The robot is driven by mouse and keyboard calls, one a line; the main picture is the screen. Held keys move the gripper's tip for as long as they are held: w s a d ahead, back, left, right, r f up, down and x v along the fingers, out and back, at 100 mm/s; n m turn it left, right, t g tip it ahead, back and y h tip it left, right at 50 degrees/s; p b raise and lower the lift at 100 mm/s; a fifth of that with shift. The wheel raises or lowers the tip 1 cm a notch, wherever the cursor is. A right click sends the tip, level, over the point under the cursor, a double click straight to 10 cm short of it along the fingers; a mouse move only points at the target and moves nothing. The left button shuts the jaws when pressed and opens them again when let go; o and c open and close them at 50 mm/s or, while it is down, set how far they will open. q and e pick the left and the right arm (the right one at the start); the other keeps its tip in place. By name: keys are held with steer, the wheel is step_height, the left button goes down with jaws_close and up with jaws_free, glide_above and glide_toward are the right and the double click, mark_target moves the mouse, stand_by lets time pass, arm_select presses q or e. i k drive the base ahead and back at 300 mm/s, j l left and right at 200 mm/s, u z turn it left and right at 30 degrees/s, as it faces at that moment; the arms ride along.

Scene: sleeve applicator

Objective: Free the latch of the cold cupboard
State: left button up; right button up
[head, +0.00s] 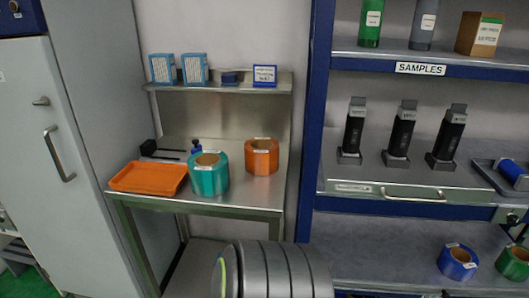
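A tall white cupboard (85,215), which looks like the cold cupboard, stands at the left with its door shut. A small metal latch (40,101) sits on its door front. Below the latch is a long vertical bar handle (59,153). The latch is small in the view, and I cannot tell how it is set. Neither of my grippers is in view. A grey ribbed rounded part at the bottom middle looks like part of my own body.
A steel table (240,202) right of the cupboard holds an orange tray (148,177), a teal roll (208,174) and an orange roll (262,157). A blue-framed shelf unit (316,110) with black devices and bottles fills the right.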

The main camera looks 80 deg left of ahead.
mark_target(44, 100)
steer(key=u, duration=4.35)
